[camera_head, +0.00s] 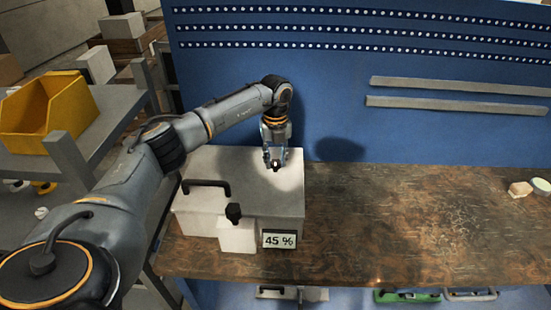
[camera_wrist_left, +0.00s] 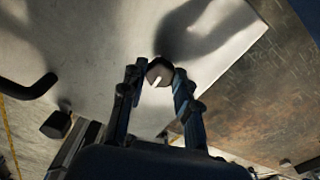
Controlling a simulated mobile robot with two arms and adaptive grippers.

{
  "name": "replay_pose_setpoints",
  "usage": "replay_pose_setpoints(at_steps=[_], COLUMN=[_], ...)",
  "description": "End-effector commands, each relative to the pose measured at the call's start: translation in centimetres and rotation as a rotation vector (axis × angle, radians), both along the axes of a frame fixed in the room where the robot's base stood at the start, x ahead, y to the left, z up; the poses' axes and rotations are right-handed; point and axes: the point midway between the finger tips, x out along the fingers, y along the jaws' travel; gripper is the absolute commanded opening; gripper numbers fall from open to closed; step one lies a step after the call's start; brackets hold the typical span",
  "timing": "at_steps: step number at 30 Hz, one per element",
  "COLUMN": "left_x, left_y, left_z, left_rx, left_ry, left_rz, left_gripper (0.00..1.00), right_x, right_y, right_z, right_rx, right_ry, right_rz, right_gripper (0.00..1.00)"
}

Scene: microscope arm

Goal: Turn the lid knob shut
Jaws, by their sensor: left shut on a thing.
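A pale grey box with a flat lid (camera_head: 245,195) stands at the left end of the wooden workbench. In the left wrist view the lid (camera_wrist_left: 95,35) fills the upper left. A small dark round knob with a white mark (camera_wrist_left: 160,72) stands on the lid. My left gripper (camera_head: 274,166) points down over the back right part of the lid. In the left wrist view its two fingers (camera_wrist_left: 158,80) are on either side of the knob, shut on it. In the head view the gripper mostly hides the knob. My right gripper is not in view.
A black handle (camera_head: 207,184) is on the lid's left. A black knob (camera_head: 233,212) tops a white block at the box's front, beside a "45 %" display (camera_head: 279,240). A blue perforated panel (camera_head: 340,80) stands behind. The bench's middle (camera_head: 390,220) is clear.

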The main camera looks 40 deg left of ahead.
Motion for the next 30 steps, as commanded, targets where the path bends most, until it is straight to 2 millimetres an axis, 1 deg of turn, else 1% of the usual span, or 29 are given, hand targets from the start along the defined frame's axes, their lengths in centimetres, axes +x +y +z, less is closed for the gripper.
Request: replay_pose_setpoints(at_steps=[7,8,9,11,19,22,26,30], left_x=[0.1,0.1,0.1,0.1,0.0,0.0,0.1,0.1], left_y=[0.1,0.1,0.0,0.0,0.0,0.0,0.0,0.0], left_z=[0.1,0.1,0.1,0.1,0.1,0.5,2.2,5.3], left_rx=[0.0,0.0,0.0,0.0,0.0,0.0,0.0,0.0], left_ry=[-0.003,-0.003,-0.003,-0.003,-0.001,-0.001,-0.004,-0.007], left_rz=[0.002,0.002,0.002,0.001,0.0,0.0,0.0,0.0], left_gripper=[0.0,0.35,0.43,0.54,0.54,0.54,0.54,0.54], right_x=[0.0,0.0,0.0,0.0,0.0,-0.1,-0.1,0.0], right_y=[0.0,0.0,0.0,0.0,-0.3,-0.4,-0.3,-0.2], right_z=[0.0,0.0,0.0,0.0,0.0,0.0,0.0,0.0], right_rx=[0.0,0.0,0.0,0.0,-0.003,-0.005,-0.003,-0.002], right_ry=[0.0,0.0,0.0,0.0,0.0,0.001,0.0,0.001], right_rz=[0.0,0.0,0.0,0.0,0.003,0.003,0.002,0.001], right_gripper=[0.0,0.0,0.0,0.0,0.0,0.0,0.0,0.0])
